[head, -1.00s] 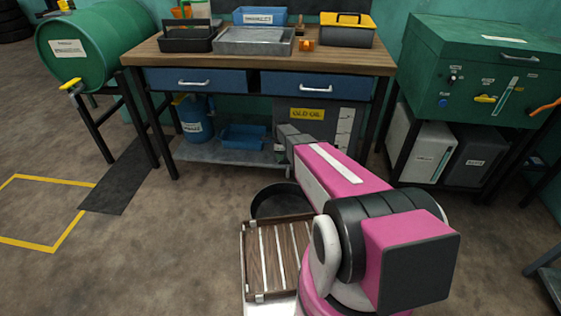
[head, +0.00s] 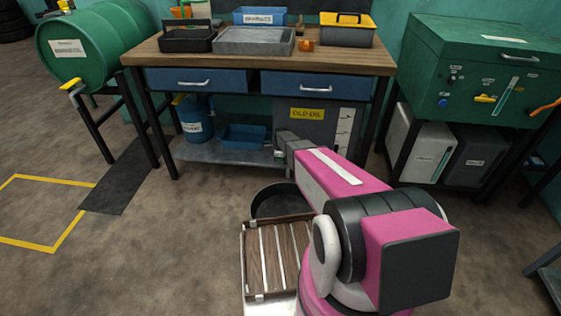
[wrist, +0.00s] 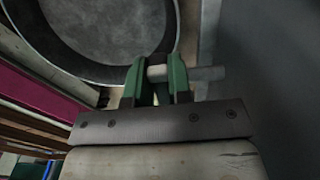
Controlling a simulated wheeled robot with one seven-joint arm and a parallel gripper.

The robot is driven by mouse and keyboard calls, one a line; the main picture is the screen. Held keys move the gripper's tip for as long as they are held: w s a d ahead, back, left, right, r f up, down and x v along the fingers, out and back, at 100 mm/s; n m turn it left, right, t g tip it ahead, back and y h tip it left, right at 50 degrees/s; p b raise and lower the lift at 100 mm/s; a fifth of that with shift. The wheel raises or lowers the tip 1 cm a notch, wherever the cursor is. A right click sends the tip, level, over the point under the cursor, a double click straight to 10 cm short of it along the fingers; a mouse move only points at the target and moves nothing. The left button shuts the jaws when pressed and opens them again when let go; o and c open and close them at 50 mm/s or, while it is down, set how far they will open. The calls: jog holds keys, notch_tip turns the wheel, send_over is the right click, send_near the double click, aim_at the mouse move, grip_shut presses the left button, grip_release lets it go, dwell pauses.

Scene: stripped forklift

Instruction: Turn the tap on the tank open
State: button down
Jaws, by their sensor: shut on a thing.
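The grey tank (head: 325,122) labelled OLD OIL stands under the workbench. Its grey side wall (wrist: 267,95) fills the right of the wrist view. The tap's exact angle is hard to tell.
A round dark pan (head: 275,201) lies on the floor below the gripper; its inside (wrist: 105,30) shows empty. The workbench (head: 150,58) stands above the tank. A blue tray (head: 243,136) and a blue container (head: 196,119) stand on its lower shelf.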

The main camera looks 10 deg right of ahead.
jog(key=shift+s+d+n, duration=0.55)
jog(key=shift+s+n, duration=0.4)
jog(key=shift+n, duration=2)
jog(key=shift+s+d+n, duration=0.55)
jog(key=shift+s+n, duration=0.45)
jog(key=shift+n, duration=2)
jog(key=shift+s+d+n, duration=0.55)
jog(key=shift+s+n, duration=0.4)
jog(key=shift+n, duration=2)
jog(key=c, duration=1)
grip_release()
jog(key=shift+c, duration=0.2)
jog(key=shift+r, duration=0.1)
notch_tip(320, 180, up, 11)
jog(key=shift+f, duration=0.2)
